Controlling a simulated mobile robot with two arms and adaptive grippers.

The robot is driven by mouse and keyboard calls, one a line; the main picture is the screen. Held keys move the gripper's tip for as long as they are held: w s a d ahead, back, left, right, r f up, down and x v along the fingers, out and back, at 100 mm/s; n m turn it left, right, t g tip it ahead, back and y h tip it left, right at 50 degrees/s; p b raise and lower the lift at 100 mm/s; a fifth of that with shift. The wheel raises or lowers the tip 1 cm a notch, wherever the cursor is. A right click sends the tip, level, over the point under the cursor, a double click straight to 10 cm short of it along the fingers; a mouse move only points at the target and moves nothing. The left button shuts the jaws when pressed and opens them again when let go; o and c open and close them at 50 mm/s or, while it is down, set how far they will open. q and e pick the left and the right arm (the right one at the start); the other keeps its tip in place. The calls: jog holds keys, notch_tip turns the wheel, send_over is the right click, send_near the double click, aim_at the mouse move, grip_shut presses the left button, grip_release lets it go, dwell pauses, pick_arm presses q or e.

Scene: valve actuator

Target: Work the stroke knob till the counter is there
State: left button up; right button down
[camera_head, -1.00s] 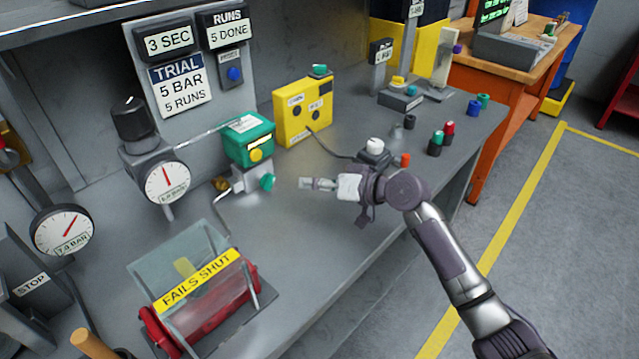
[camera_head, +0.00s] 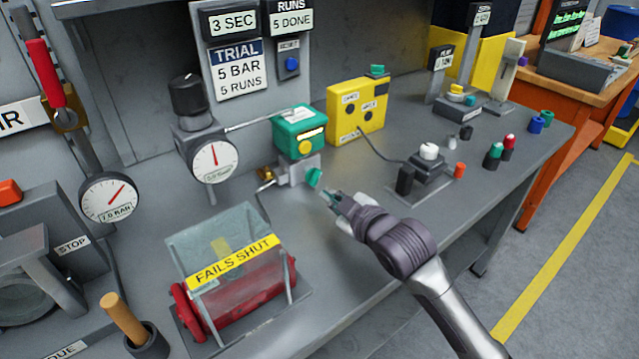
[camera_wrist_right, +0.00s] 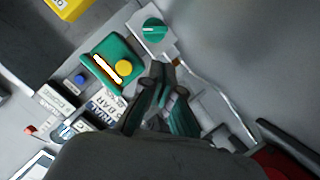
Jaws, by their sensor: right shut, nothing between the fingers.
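The counter (camera_head: 291,19) on the back panel reads "RUNS 5 DONE". A small green knob (camera_head: 314,177) sits on the grey block below the green valve head (camera_head: 300,131); I read no label on it. In the wrist view the green knob (camera_wrist_right: 154,30) has a pale line across its face. My right gripper (camera_head: 331,195) is shut and empty, just to the right of and below the knob, apart from it. The wrist view shows its dark fingers (camera_wrist_right: 159,75) below the knob. My left gripper is not in view.
A sign (camera_head: 236,69) reads "TRIAL 5 BAR 5 RUNS". A black knob (camera_head: 187,94) stands above a gauge (camera_head: 214,160). A guarded red cylinder (camera_head: 240,295) marked "FAILS SHUT" is front left. A yellow box (camera_head: 356,107) stands behind right. Bare bench lies in front of the gripper.

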aim_at(315, 177)
jog(key=shift+s+a+r+n+t, duration=0.75)
jog(key=shift+r+n, duration=0.2)
jog(key=shift+n, duration=0.25)
jog(key=shift+r, duration=0.25)
jog(key=shift+w+a, duration=0.2)
jog(key=x, duration=0.9)
jog(key=shift+w+d, duration=0.1)
jog(key=shift+w, duration=0.3)
jog(key=shift+w+d+f+t+h, duration=0.15)
jog(key=shift+w+d+f, duration=0.1)
jog(key=shift+d+f, duration=0.2)
jog(key=shift+w+d+f+t+h, duration=0.15)
jog(key=shift+w+d+f, duration=0.1)
jog(key=shift+d+f, duration=0.25)
jog(key=shift+w+d+f, duration=0.2)
jog(key=shift+w+d, duration=0.05)
jog(key=shift+d, duration=0.2)
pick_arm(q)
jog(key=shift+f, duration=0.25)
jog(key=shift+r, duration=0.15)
